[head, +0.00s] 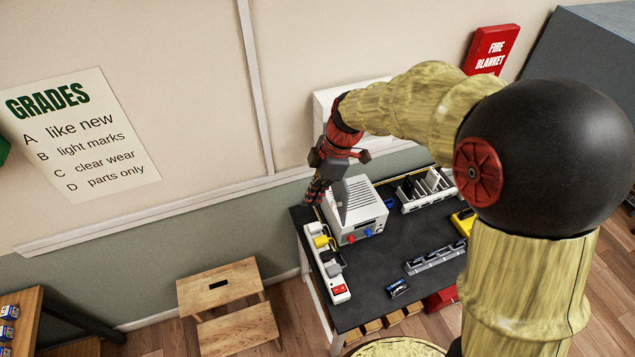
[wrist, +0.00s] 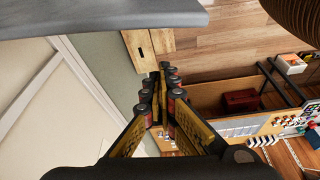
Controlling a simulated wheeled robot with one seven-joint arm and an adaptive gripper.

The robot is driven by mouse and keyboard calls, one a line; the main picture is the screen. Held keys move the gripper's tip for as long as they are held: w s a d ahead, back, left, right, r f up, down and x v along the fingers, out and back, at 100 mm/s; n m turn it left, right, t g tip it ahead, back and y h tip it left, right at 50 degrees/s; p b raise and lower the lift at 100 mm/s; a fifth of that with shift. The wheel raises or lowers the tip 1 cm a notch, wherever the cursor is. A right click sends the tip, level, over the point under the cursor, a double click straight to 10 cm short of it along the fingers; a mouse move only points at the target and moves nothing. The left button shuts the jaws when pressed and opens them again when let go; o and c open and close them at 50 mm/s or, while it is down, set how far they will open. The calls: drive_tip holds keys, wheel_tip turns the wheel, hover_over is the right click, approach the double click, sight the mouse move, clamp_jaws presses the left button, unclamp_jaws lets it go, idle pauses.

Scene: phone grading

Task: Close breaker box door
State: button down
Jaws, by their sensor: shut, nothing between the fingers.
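A white box (head: 323,103) on the wall, behind my arm, looks like the breaker box. My arm covers much of it, and I cannot tell how far its door stands open. My gripper (head: 315,194) hangs in front of the wall below the box, pointing down above the left end of the dark workbench. In the wrist view the fingers of my gripper (wrist: 163,75) are together with nothing between them. A grey slab (wrist: 110,20) crosses the top of the wrist view close to the camera; I cannot tell whether it is the door.
On the dark workbench (head: 385,270) stand a white power supply (head: 355,208), a power strip (head: 326,262) and a white rack (head: 428,187). A wooden step stool (head: 220,290) stands left of it. A red fire blanket case (head: 490,48) hangs right of the box.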

drive_tip(key=d+f, duration=0.1)
drive_tip(key=d+f+p, duration=0.1)
drive_tip(key=d, duration=0.1)
drive_tip(key=shift+w+f+p, duration=0.1)
drive_tip(key=shift+w+p, duration=0.05)
drive_tip(key=shift+p, duration=0.15)
drive_tip(key=shift+d, duration=0.15)
